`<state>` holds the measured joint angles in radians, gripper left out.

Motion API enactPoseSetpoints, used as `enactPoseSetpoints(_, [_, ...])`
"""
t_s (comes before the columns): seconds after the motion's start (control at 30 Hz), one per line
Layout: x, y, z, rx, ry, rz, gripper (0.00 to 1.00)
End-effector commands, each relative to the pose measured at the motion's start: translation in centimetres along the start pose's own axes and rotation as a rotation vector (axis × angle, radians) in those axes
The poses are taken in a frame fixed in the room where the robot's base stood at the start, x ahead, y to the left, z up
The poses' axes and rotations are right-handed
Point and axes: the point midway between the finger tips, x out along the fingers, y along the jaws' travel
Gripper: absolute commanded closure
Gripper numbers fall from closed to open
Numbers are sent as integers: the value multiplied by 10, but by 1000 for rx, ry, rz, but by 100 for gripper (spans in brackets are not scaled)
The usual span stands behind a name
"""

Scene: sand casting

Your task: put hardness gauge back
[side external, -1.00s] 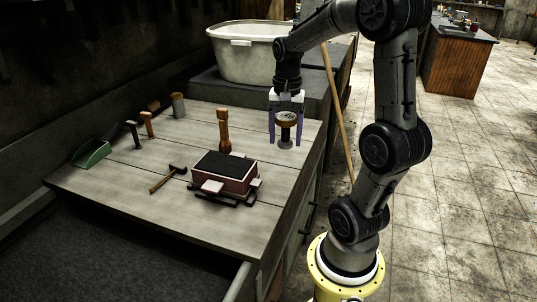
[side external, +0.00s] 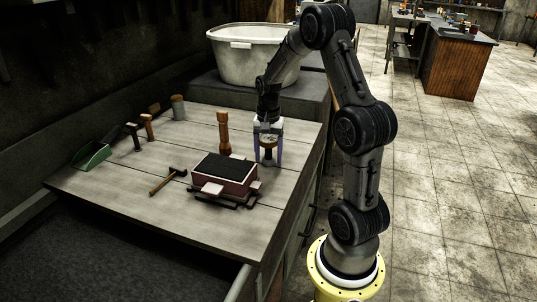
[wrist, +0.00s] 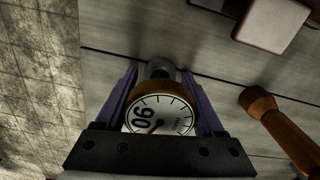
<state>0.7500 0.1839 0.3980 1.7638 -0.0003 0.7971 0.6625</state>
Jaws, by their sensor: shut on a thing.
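The hardness gauge (side external: 269,143) is a round brass-rimmed dial on a short grey foot. My gripper (side external: 268,155) is shut on it, one purple finger on each side, near the right part of the workbench in the side view. In the wrist view the gauge's white dial (wrist: 158,116) with a "90" mark faces the camera between the fingers of my gripper (wrist: 160,95). The gauge is upright. Its foot is at or close to the bench top; I cannot tell whether it touches.
The workbench (side external: 120,190) holds a red mould box (side external: 226,178) in front of the gauge and a wooden rammer (side external: 224,132) to its left. A hammer (side external: 169,180), green dustpan (side external: 92,156) and several tools lie further left. A white tub (side external: 250,55) stands behind.

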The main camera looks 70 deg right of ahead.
Motion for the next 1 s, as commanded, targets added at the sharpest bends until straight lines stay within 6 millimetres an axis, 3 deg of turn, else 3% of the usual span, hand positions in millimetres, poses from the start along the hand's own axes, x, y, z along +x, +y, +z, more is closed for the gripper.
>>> enactPoseSetpoints(0.37, [3,0,0,0,2,-1,100])
enactPoseSetpoints(0.4, [4,0,0,0,1,-1,28])
enactPoseSetpoints(0.57, [4,0,0,0,1,-1,0])
enactPoseSetpoints(0.83, [2,0,0,0,1,-1,0])
enactPoseSetpoints(1.0, [-16,-1,-1,0,5,-4,0])
